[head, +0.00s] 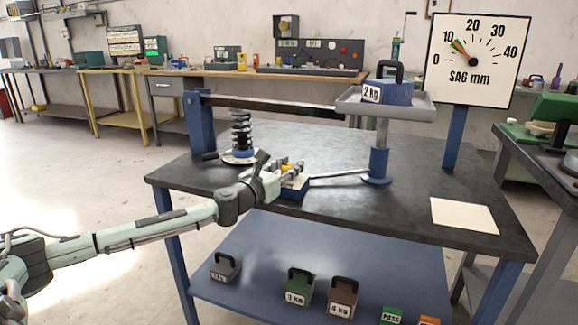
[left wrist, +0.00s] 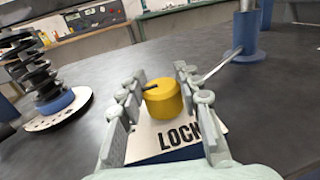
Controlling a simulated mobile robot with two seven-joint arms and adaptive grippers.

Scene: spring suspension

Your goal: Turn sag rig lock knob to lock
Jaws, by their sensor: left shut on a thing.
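The yellow lock knob (left wrist: 162,100) stands on a white plate marked LOCK (left wrist: 178,133) on top of a small blue block (head: 294,189). A dark mark on the knob's top points to the left in the left wrist view. My left gripper (head: 292,170) reaches in from the left at the front of the dark table. It is shut on the knob, with one finger on each side, as the left wrist view (left wrist: 160,92) shows. In the head view the fingers hide much of the knob. My right gripper is not in view.
A black spring (head: 241,132) stands left of the knob under a dark beam (head: 270,104). A tray (head: 418,108) on a blue post carries a 2 kg weight (head: 392,93). The SAG dial (head: 490,85) reads slightly above 10. A blank sheet (head: 465,215) lies front right.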

